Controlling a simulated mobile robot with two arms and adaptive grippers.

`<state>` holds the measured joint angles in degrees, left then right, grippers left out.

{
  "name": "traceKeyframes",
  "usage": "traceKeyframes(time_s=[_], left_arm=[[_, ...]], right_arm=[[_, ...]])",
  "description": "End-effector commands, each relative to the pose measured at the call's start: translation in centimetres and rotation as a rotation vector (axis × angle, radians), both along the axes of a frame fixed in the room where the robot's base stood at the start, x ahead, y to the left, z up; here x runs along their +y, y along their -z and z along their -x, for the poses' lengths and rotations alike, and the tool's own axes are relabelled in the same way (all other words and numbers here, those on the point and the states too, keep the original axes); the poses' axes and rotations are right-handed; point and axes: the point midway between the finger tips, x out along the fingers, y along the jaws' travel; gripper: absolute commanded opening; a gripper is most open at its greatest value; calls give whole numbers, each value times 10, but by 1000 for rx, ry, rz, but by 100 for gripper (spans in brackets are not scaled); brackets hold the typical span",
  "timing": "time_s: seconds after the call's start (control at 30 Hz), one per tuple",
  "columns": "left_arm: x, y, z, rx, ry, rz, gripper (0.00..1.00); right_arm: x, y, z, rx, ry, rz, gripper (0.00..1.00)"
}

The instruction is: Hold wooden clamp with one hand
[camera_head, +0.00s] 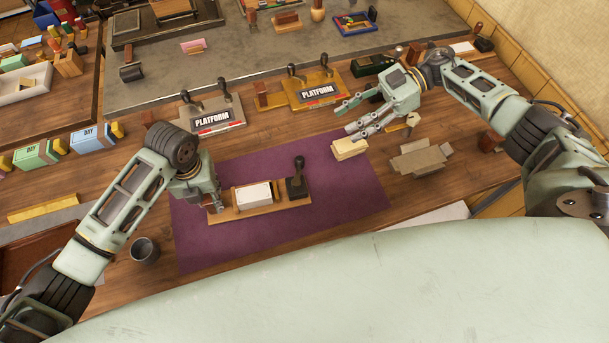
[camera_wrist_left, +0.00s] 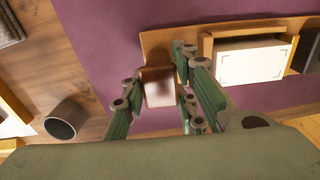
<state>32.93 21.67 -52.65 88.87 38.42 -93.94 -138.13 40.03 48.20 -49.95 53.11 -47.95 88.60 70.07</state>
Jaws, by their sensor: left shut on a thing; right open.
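A wooden press board (camera_head: 262,210) lies on the purple mat, with a white card (camera_head: 253,195) in its frame and a black lever stamp (camera_head: 297,180) at its right end. My left gripper (camera_head: 216,206) is at the board's left end. In the left wrist view its fingers (camera_wrist_left: 160,92) are around a brown block (camera_wrist_left: 158,88), which looks like the wooden clamp; the fingers hide part of it. My right gripper (camera_head: 350,118) is open and empty, above and beyond a stack of pale yellow cards (camera_head: 349,148).
Two boards marked PLATFORM, a grey one (camera_head: 213,118) and a yellow one (camera_head: 318,88), stand behind the mat. A dark cup (camera_head: 145,250) stands left of the mat (camera_head: 340,200). A grey-brown box (camera_head: 418,158) lies to the right. The mat's front part is clear.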

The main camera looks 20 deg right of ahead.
Motion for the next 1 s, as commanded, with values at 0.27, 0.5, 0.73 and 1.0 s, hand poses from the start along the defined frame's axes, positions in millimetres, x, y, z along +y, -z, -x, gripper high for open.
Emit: traceKeyframes(time_s=[0.27, 0.5, 0.73, 1.0], left_arm=[[-1, -1, -1, -2, 1, 2, 0], [-1, -1, -1, -2, 0, 2, 0], [-1, -1, -1, -2, 0, 2, 0], [-1, -1, -1, -2, 0, 2, 0]], right_arm=[[-37, -15, -3, -1, 1, 0, 45], [-41, -17, -3, -1, -1, 0, 45], [-37, -15, -5, -13, 0, 0, 42], [26, 21, -44, -314, 25, 13, 42]])
